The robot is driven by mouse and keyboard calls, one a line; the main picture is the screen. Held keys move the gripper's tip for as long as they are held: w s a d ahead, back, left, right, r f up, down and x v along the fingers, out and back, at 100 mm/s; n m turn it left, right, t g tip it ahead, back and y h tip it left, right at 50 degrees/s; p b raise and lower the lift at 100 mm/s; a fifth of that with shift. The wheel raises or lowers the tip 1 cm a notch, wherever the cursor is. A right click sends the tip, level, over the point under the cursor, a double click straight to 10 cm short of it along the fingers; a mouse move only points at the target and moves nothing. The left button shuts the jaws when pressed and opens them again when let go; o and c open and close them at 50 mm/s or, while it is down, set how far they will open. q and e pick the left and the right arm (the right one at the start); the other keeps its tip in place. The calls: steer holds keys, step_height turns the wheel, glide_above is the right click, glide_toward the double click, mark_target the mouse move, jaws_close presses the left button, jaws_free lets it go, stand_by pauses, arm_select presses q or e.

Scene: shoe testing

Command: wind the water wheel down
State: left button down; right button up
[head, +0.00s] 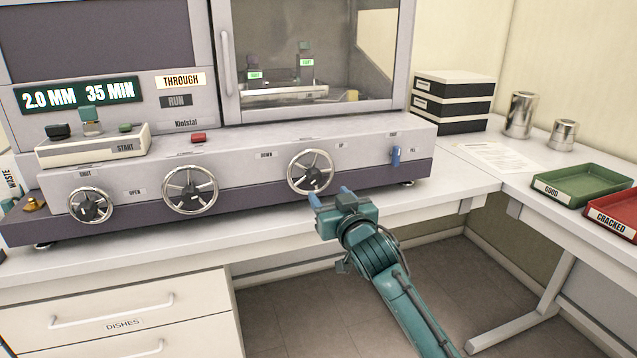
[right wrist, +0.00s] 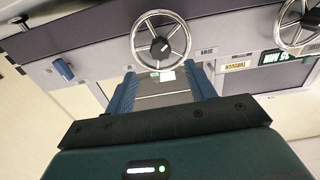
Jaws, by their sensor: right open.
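A silver spoked handwheel (head: 311,171) sits on the front of the grey machine between the labels DOWN and UP. It also shows in the right wrist view (right wrist: 160,46), upper middle, with a dark hub. My right gripper (head: 330,195) is open and empty, just below and slightly right of that wheel, with its blue fingers pointing toward the machine. In the right wrist view the fingers (right wrist: 164,80) stand apart, below the wheel in the picture, and nothing is between them. I cannot tell whether they touch the wheel. My left gripper is not in view.
Two more handwheels, a middle one (head: 190,190) and a left one (head: 90,205), are on the same front. A blue lever (head: 396,156) is at its right end. A green GOOD tray (head: 590,180) and a red CRACKED tray (head: 622,208) stand on the right bench.

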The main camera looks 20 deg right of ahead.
mark_target(316, 179)
steer(key=w, duration=0.8)
steer(key=shift+a, duration=0.15)
steer(key=c, duration=1)
